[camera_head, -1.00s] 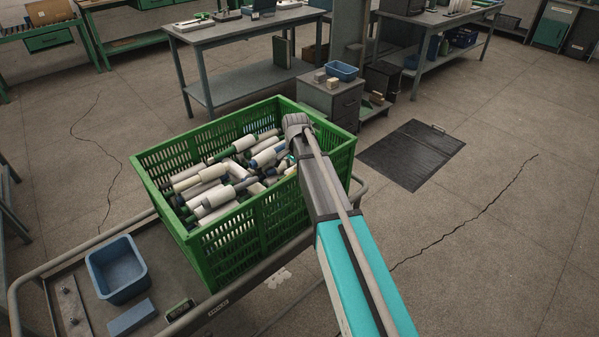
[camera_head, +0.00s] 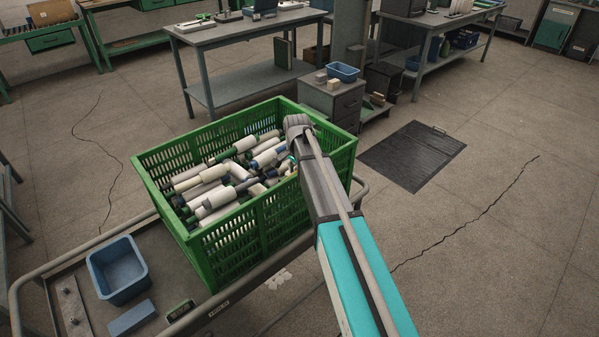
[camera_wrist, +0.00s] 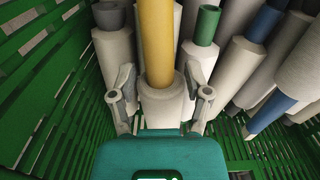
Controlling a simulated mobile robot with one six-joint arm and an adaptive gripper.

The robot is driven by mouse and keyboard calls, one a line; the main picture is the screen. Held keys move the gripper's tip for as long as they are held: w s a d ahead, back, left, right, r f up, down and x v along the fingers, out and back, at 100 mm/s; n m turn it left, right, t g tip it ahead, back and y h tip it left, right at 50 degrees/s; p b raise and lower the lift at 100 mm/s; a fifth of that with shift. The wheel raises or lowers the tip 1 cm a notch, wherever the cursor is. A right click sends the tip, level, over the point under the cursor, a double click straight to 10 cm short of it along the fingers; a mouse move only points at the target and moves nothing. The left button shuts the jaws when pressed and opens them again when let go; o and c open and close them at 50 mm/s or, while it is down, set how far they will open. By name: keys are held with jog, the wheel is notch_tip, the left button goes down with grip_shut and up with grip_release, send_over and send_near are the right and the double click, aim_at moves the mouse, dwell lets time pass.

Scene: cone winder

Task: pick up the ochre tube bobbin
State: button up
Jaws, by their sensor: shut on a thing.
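The ochre tube bobbin (camera_wrist: 157,45) shows in the wrist view, a yellow-ochre tube standing out of a white wound body. My gripper (camera_wrist: 163,98) has one finger on each side of the white body, just below the ochre tube, and is shut on it. The bobbin is among others inside the green crate (camera_wrist: 75,85). In the head view my arm reaches over the right part of the green crate (camera_head: 262,232), and the fingers and held bobbin are hidden behind the arm and crate wall.
Several white bobbins (camera_head: 213,175) with green, blue and grey tubes fill the crate. In the wrist view a green-tube bobbin (camera_wrist: 206,28) stands close on the right. The slatted crate walls are near my gripper. The trolley also carries a blue bin (camera_head: 120,270) and a blue block (camera_head: 132,318).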

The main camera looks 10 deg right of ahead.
aim_at(297, 169)
notch_tip(297, 169, up, 10)
jog(key=p, duration=1)
jog(key=shift+r, duration=0.1)
dwell(0.8)
notch_tip(297, 169, up, 18)
jog(key=p, duration=1.8)
jog(key=shift+f, duration=0.2)
jog(key=shift+a, duration=0.1)
